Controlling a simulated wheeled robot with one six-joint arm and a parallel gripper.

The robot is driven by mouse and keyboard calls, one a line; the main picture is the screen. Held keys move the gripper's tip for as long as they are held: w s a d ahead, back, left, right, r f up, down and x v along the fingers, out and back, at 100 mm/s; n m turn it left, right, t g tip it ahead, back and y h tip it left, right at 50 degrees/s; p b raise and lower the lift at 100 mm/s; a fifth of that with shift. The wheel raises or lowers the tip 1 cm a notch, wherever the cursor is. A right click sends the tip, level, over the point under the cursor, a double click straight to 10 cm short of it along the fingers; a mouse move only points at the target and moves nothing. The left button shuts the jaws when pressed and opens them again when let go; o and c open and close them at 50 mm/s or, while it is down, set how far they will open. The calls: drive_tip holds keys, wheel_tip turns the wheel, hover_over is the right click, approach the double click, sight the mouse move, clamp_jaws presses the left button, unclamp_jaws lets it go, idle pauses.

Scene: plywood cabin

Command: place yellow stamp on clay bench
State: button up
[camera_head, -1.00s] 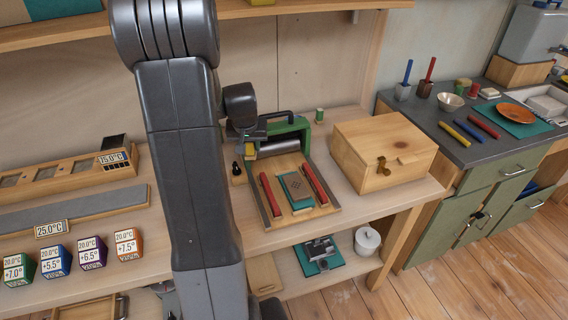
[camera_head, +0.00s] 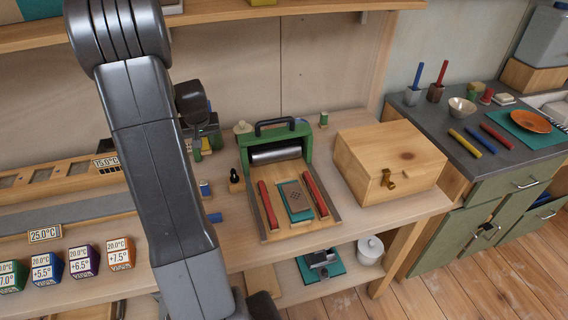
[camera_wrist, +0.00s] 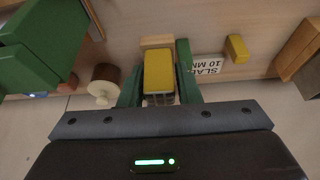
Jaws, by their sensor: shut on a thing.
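The yellow stamp (camera_wrist: 158,72) is a small yellow block between the two green fingers of my gripper (camera_wrist: 160,88) in the wrist view. My gripper is shut on it. In the head view my gripper (camera_head: 204,143) is left of the green slab roller, partly behind my own arm, and the stamp is hard to make out there. The wooden bench (camera_head: 345,210) carries the roller. A grey counter (camera_head: 450,140) stands at the right. I cannot tell from any label which of them is the clay bench.
The green roller (camera_head: 277,150) stands beside a lidded wooden box (camera_head: 390,160). In the wrist view, a cream spool (camera_wrist: 104,85), a slab label (camera_wrist: 206,66) and another yellow block (camera_wrist: 237,48) are close to my gripper. Counter space is open around the coloured sticks.

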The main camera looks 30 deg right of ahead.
sight(203, 151)
drive_tip(key=shift+w+a+f, duration=0.1)
drive_tip(key=shift+w+a, duration=0.3)
drive_tip(key=shift+w, duration=0.25)
wheel_tip(203, 151, down, 10)
drive_tip(key=shift+s+r+p, duration=0.1)
drive_tip(key=shift+p, duration=0.45)
drive_tip(key=shift+f, duration=0.2)
drive_tip(key=o, duration=0.8)
drive_tip(key=shift+r, duration=0.15)
drive_tip(key=shift+r, duration=0.2)
drive_tip(key=b+v, duration=0.1)
drive_tip(key=v, duration=1)
drive_tip(key=shift+s+r, duration=0.25)
drive_tip(key=shift+r, duration=0.05)
